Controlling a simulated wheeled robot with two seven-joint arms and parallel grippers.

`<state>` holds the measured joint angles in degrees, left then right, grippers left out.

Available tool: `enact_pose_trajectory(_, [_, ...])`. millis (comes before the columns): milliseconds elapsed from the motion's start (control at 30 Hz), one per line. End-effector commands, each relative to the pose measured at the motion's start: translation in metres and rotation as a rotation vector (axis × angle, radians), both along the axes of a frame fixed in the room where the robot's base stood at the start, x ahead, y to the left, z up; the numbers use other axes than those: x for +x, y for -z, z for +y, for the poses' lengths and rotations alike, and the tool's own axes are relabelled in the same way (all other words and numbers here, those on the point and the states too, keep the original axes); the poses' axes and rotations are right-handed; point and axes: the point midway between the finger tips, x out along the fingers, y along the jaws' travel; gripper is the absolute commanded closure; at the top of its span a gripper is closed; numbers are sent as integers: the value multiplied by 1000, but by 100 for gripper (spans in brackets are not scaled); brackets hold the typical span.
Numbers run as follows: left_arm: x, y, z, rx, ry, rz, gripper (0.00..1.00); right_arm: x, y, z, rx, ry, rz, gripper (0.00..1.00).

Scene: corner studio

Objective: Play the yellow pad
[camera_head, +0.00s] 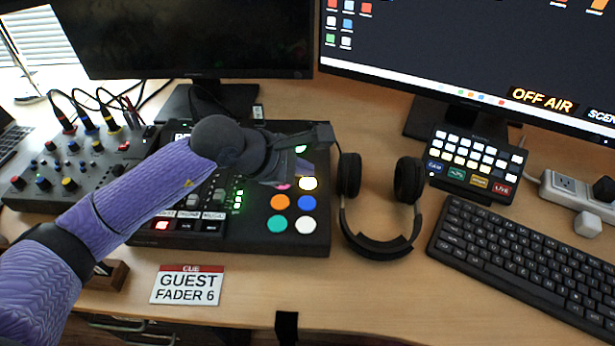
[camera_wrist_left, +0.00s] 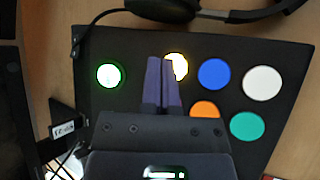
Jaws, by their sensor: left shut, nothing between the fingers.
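The yellow pad (camera_head: 308,183) glows pale yellow-white in the pad grid of the black mixer (camera_head: 320,238). In the left wrist view the lit yellow pad (camera_wrist_left: 181,66) shows beside and partly behind my fingertips. My left gripper (camera_head: 303,166) is over the upper part of the grid, just above the yellow pad in the picture. Its purple fingers (camera_wrist_left: 163,62) are shut with nothing between them. I cannot tell whether the tips touch the pad. My right gripper is not in view.
Near it are a lit green pad (camera_wrist_left: 110,76), a blue pad (camera_wrist_left: 214,74), an orange pad (camera_wrist_left: 204,109), a teal pad (camera_wrist_left: 247,126) and a white pad (camera_wrist_left: 262,83). A cue card (camera_head: 187,286) lies in front.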

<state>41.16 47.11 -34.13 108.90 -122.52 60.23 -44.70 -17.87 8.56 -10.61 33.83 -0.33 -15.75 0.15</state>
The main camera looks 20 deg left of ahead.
Motion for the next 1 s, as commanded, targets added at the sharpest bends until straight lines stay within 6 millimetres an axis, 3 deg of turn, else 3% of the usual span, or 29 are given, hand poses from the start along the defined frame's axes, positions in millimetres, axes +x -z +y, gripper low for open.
enact_pose_trajectory(233, [0,-6,0,1,0,-1,100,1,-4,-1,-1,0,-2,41])
enact_pose_trajectory(633, [0,-61,0,0,1,-3,100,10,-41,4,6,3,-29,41])
enact_pose_trajectory(1000, [0,-59,0,0,1,1,100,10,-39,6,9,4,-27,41])
